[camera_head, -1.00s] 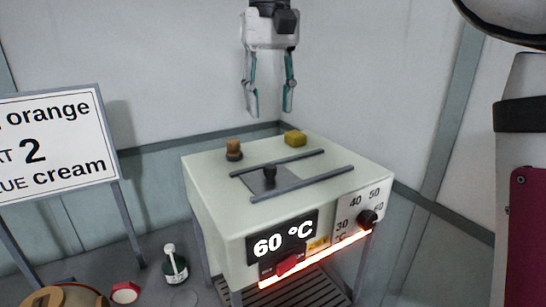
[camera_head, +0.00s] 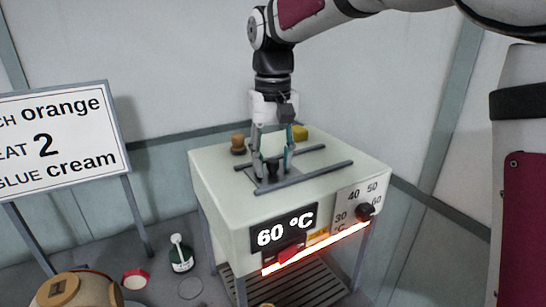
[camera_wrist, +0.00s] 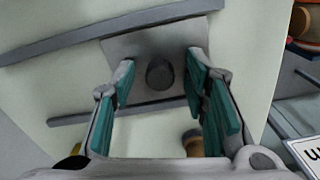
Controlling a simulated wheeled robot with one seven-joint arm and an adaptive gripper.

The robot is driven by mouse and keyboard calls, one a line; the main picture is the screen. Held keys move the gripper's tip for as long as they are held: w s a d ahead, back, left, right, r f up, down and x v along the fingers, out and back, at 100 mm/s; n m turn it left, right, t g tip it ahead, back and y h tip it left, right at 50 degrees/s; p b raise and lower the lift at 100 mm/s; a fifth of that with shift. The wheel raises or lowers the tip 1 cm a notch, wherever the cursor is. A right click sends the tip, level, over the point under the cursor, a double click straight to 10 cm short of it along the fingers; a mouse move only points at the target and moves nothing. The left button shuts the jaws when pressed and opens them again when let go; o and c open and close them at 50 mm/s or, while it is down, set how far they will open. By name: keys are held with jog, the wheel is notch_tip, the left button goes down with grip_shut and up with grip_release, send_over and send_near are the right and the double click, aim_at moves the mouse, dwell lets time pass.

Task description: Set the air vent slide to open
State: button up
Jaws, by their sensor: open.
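The air vent slide is a grey plate (camera_wrist: 128,48) with a dark round knob (camera_wrist: 159,74), set between two rails on top of the pale press box. In the head view the knob (camera_head: 272,168) shows between my fingers. My gripper (camera_head: 273,172) points down over the slide with its fingers open, one on each side of the knob. In the wrist view the fingers of my gripper (camera_wrist: 158,92) stand apart from the knob, with a gap on both sides.
Two grey rails (camera_head: 303,179) run across the box top (camera_head: 215,172). A brown knob (camera_head: 238,144) and a yellow block (camera_head: 300,132) stand behind the slide. The front has a 60 °C display (camera_head: 284,231), a black dial (camera_head: 365,211) and a glowing red bar (camera_head: 320,250).

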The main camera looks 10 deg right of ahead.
aim_at(319, 160)
grip_shut()
jog(key=w+d, duration=0.1)
jog(key=d, duration=0.2)
jog(key=w+d, duration=0.2)
jog(key=d, duration=0.2)
jog(key=w+d, duration=0.1)
jog(key=d, duration=0.3)
jog(key=shift+w+r+b, duration=0.1)
jog(key=shift+w+b, duration=0.2)
jog(key=shift+w, duration=0.05)
grip_release()
notch_tip(319, 160, up, 12)
jog(key=shift+s, duration=0.1)
